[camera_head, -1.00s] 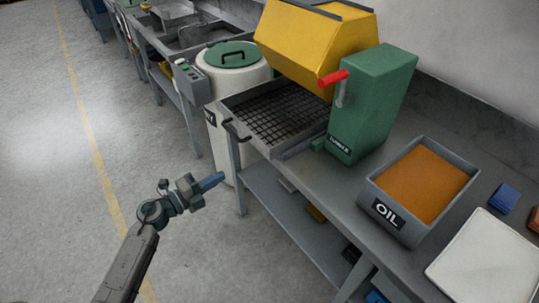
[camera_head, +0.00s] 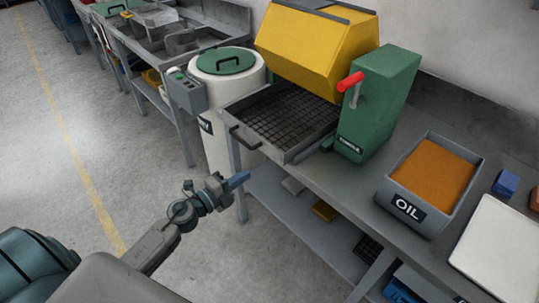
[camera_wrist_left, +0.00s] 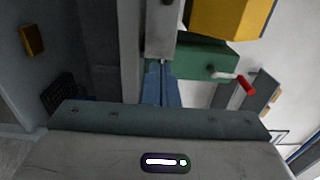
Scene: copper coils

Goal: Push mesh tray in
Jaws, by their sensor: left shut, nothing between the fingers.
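The mesh tray (camera_head: 283,120) is a grey frame with a dark wire mesh. It sticks out from under the yellow tumbler drum (camera_head: 315,50) at the bench's left end, with a dark handle (camera_head: 243,140) on its front side. My left gripper (camera_head: 240,180) has blue fingers pressed together with nothing between them. In the head view it shows just below the tray's handle, beside the bench edge; whether it touches anything is unclear. In the left wrist view the shut blue fingers (camera_wrist_left: 160,85) point toward the green housing (camera_wrist_left: 190,62). My right gripper is not in view.
A green gearbox (camera_head: 376,100) with a red-handled crank stands right of the tray. An OIL bin (camera_head: 405,210) and a white tray (camera_head: 505,245) sit on the bench to the right. A white barrel with a green lid (camera_head: 226,62) stands behind the tray. The floor at left is clear.

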